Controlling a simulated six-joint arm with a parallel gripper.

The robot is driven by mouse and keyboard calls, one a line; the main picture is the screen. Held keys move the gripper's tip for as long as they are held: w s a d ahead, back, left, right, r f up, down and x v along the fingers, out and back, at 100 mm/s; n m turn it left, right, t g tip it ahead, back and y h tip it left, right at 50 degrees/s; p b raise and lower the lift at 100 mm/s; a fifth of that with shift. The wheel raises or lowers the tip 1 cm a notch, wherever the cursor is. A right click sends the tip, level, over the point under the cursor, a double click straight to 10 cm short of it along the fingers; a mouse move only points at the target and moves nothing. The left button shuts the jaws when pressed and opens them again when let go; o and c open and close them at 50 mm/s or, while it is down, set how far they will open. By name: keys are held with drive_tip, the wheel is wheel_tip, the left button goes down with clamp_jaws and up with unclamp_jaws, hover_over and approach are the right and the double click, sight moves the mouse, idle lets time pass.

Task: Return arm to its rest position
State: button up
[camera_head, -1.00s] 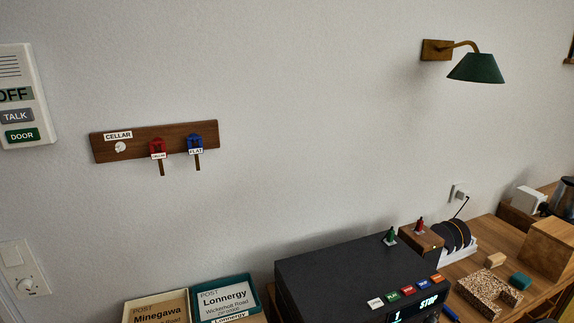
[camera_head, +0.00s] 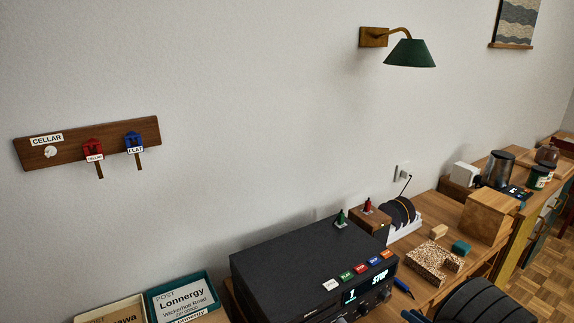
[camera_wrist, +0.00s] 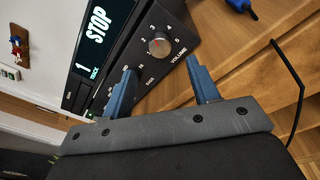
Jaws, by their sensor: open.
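My gripper (camera_wrist: 162,88) shows in the wrist view with its two blue-grey fingers spread wide and nothing between them. In the head view the player (camera_head: 300,260) stands on the wooden counter.
A key board (camera_head: 70,148) with red and blue tags hangs on the wall, left of a green lamp (camera_head: 410,53). Post trays (camera_head: 185,300) stand left of the player. A cork block (camera_head: 433,262), a teal block (camera_head: 461,247) and a wooden box (camera_head: 488,216) sit to its right.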

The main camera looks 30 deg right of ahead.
sight(389, 298)
drive_tip(key=w, duration=0.7)
drive_tip(key=shift+a+f, duration=0.15)
drive_tip(key=shift+a, duration=0.25)
drive_tip(key=n, duration=0.4)
drive_tip(key=n+h, duration=0.1)
drive_tip(key=n, duration=0.3)
drive_tip(key=shift+a+g, duration=0.1)
drive_tip(key=shift+g, duration=0.3)
drive_tip(key=n, duration=0.4)
drive_tip(key=shift+h, duration=0.3)
drive_tip(key=shift+a+n+h, duration=0.15)
drive_tip(key=shift+n+h, duration=0.25)
drive_tip(key=shift+n, duration=1.7)
drive_tip(key=m, duration=0.4)
drive_tip(key=shift+y, duration=0.4)
drive_tip(key=m, duration=0.4)
drive_tip(key=shift+d+y, duration=0.2)
drive_tip(key=shift+y, duration=0.1)
